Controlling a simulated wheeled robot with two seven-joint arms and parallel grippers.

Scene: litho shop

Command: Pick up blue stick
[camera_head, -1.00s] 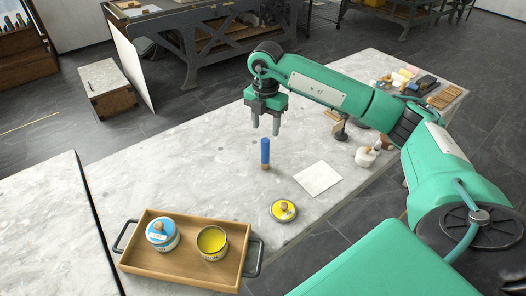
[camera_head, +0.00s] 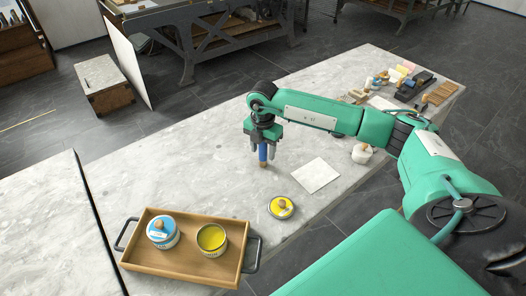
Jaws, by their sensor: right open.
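The blue stick (camera_head: 263,153) stands upright on the pale stone table, with a brownish lower end. My right gripper (camera_head: 263,147) is directly above and around its upper part, pointing down. Its fingers are open, one on each side of the stick. The top of the stick is hidden by the gripper. Whether a finger touches the stick I cannot tell. My left gripper is not in view.
A yellow lid (camera_head: 281,207) and white paper (camera_head: 316,175) lie near the stick. Several tools crowd the table's far right end.

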